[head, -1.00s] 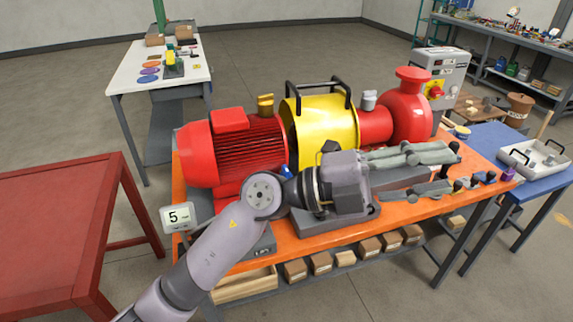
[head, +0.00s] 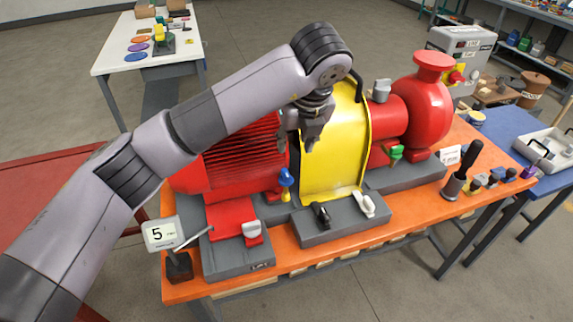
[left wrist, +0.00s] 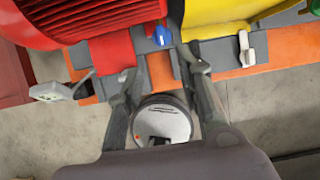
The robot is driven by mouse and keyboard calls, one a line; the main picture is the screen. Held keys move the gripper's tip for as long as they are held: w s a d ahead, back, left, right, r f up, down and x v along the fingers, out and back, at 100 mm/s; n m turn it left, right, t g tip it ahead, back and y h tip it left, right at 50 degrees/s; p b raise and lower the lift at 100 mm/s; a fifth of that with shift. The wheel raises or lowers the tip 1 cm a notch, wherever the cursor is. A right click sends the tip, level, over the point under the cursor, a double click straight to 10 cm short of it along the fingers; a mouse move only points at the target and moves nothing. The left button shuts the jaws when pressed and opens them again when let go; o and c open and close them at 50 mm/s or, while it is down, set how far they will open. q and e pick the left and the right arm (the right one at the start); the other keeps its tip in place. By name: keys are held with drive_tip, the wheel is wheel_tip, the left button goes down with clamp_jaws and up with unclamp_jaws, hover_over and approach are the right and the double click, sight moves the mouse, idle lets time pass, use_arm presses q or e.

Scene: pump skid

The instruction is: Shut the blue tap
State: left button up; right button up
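The blue tap (head: 286,177) stands at the front of the pump skid, between the red motor and the yellow guard. It also shows in the left wrist view (left wrist: 162,38), just beyond the fingertips and roughly between their lines. My left gripper (head: 309,146) hangs fingers down in front of the yellow guard, above and a little right of the blue tap, apart from it in the picture. In the left wrist view its two fingers (left wrist: 163,72) are spread with nothing held between them. My right gripper is in neither current view.
The red motor (head: 240,160) and yellow guard (head: 345,160) flank the tap. A green tap (head: 396,153) is farther right. A black lever (head: 320,213), white lever (head: 366,205) and white switch (head: 252,231) stand in front. A display (head: 165,233) is at the left front.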

sight(286, 172)
drive_tip(key=s+r+p, duration=0.1)
drive_tip(key=s+r, duration=0.1)
drive_tip(key=s, duration=0.3)
use_arm(q)
drive_tip(key=p+x, duration=0.3)
drive_tip(key=x, duration=0.9)
drive_tip(key=shift+w+f, duration=0.15)
drive_tip(key=shift+f, duration=0.15)
drive_tip(key=shift+p+x, duration=0.35)
drive_tip(key=shift+x, duration=0.9)
drive_tip(key=shift+f, duration=0.1)
drive_tip(key=c, duration=0.6)
clamp_jaws()
use_arm(e)
drive_tip(key=w+r, duration=0.1)
drive_tip(key=w, duration=0.1)
drive_tip(key=w+r, duration=0.1)
drive_tip(key=w, duration=0.1)
drive_tip(key=shift+r, duration=0.4)
